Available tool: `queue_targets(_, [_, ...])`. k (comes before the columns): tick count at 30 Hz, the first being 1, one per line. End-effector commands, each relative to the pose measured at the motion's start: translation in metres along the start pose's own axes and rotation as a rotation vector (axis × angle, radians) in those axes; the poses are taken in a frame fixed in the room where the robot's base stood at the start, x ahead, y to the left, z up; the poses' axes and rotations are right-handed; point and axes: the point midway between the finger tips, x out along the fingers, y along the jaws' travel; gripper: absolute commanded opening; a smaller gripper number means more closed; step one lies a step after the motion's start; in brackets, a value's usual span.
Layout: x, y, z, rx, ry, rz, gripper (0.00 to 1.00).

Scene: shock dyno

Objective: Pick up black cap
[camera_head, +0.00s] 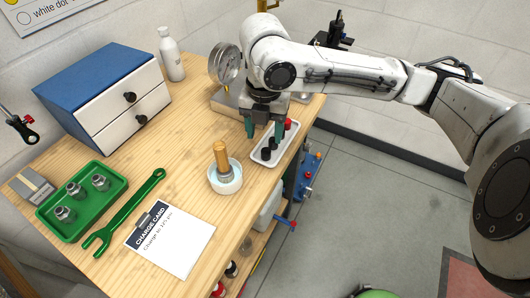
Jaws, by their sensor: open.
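Black caps (267,154) sit in a small white tray (256,158) near the right edge of the bench; two dark cylinders show close together. A red cap (288,124) sits at the tray's far end. My gripper (264,131) is open, with its two green-tipped fingers apart and pointing down over the tray's far part. The fingers appear just beyond the black caps in this view. I see nothing held between them. I cannot tell the exact height of the fingertips above the tray.
A white bowl (227,187) holding a part with an orange top (221,155) stands left of the white tray. A round gauge (225,63) stands behind my gripper.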

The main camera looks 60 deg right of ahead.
Motion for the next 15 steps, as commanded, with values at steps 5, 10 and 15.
queue_targets(5, [0.015,-0.002,-0.001,0.002,0.001,-0.001,0.57])
queue_targets(10, [0.041,-0.004,-0.003,0.002,0.002,-0.002,0.57])
queue_targets(15, [0.053,-0.003,-0.003,0.001,0.001,0.0,0.57])
